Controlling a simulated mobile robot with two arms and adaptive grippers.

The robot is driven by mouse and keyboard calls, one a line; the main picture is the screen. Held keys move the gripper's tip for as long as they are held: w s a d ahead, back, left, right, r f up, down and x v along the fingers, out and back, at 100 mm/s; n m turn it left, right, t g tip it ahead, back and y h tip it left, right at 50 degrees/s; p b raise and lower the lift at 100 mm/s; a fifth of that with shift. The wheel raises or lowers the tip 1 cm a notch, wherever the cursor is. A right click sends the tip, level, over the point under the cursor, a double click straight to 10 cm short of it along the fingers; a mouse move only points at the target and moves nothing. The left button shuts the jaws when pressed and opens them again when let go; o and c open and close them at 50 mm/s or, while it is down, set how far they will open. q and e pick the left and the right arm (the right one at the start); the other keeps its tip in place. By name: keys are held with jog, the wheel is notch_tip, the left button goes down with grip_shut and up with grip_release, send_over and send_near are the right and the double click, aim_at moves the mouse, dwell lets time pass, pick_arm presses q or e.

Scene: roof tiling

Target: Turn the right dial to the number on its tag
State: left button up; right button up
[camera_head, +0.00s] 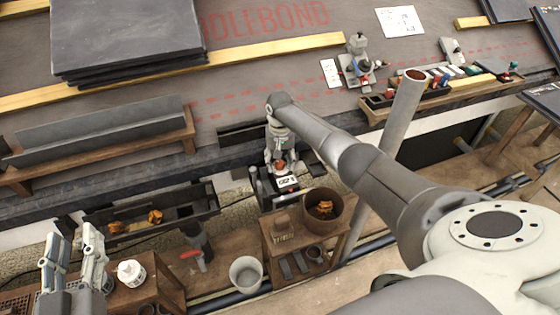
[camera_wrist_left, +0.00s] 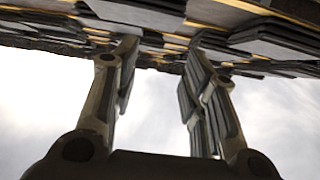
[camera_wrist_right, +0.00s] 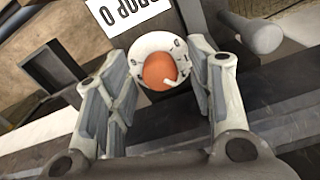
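An orange dial (camera_wrist_right: 159,71) with a white pointer mark sits in a round white scale ring (camera_wrist_right: 150,42) in the right wrist view. The pointer angles toward the lower right of that picture. A white tag (camera_wrist_right: 118,12) with black characters lies beside it, cut off by the picture edge; I cannot read it surely. My right gripper (camera_wrist_right: 160,90) is open, its fingers on either side of the dial, with a gap showing around the knob. In the head view the dial (camera_head: 281,165) shows small below my right gripper (camera_head: 281,156). My left gripper (camera_head: 74,238) is open and empty, far left.
A small wooden stand with a brown pot (camera_head: 323,225) is close to the dial. The sloped roof (camera_head: 260,75) with slates lies behind.

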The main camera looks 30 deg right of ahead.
jog(key=c, duration=1)
pick_arm(q)
jog(key=shift+f, duration=0.1)
pick_arm(e)
jog(key=shift+r+n+p, duration=0.1)
jog(key=shift+n+p, duration=0.7)
jog(key=shift+n, duration=0.2)
jog(key=n+p, duration=0.1)
jog(key=n, duration=0.3)
pick_arm(q)
jog(key=s+a+f+g+y, duration=0.1)
jog(key=s+a+f+g, duration=0.1)
jog(key=f, duration=0.4)
jog(key=s+a+f+g+y, duration=0.1)
jog(key=s+f+g, duration=0.3)
jog(key=f+g, duration=0.2)
jog(key=shift+s+a+f+g+y+p, duration=0.3)
jog(key=shift+s+a+f+y+p, duration=0.05)
jog(key=shift+f+y, duration=0.1)
pick_arm(e)
jog(key=shift+n, duration=1.4)
